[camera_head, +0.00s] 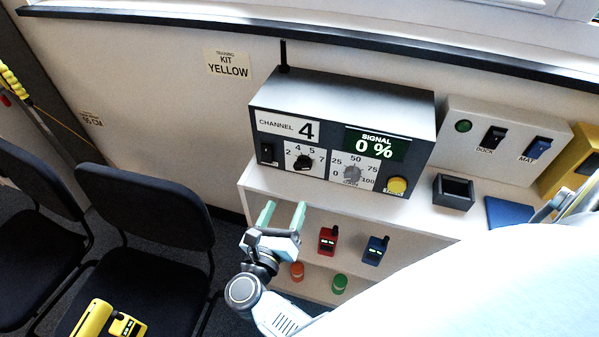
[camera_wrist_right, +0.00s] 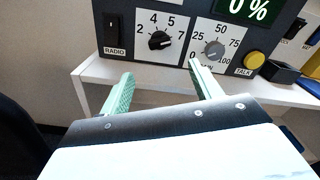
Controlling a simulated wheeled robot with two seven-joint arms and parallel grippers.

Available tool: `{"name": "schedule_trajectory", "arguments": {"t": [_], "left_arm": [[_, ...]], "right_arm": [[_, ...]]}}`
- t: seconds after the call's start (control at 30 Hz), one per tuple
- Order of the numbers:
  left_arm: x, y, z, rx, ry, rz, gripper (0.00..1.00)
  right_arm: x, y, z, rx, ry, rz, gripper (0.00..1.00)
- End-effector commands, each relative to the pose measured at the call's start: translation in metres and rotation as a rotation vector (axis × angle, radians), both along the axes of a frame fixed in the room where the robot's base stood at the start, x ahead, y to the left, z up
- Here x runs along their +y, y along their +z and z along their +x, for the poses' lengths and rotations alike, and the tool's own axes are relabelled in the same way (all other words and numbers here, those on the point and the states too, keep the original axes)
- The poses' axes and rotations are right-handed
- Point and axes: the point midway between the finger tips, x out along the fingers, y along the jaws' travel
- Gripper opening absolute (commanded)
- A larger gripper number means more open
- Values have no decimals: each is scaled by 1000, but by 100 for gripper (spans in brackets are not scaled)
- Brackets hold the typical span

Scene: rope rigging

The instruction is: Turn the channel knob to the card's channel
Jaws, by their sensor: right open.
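The radio box (camera_head: 342,115) stands on a white shelf unit and has a card reading "CHANNEL 4" (camera_head: 288,127). Below the card is the black channel knob (camera_head: 304,163), with the marks 2, 4, 5 and 7 around it. The knob also shows in the right wrist view (camera_wrist_right: 160,41); I cannot tell for sure which mark it points to. My right gripper (camera_head: 284,205) is open and empty, in front of and below the knob, apart from it. Its two green fingers also show in the right wrist view (camera_wrist_right: 158,76). My left gripper is not in view.
A grey gain knob (camera_head: 351,173) and yellow talk button (camera_head: 397,186) sit right of the channel knob; a black radio switch (camera_head: 267,152) sits left. The display (camera_head: 376,144) reads "SIGNAL 0 %". Red (camera_head: 327,240) and blue (camera_head: 375,250) handsets stand on the shelf below.

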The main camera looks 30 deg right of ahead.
Motion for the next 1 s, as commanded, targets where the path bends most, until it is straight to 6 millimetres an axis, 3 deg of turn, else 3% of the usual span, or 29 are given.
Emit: {"name": "schedule_trajectory", "arguments": {"t": [0.5, 0.7, 1.0], "left_arm": [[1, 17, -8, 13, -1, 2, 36], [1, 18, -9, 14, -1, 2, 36], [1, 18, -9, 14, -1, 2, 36]], "right_arm": [[-77, 2, 66, 3, 3, -9, 64], [-90, 0, 77, 4, 4, -7, 64], [-92, 0, 78, 4, 4, -6, 64]]}}
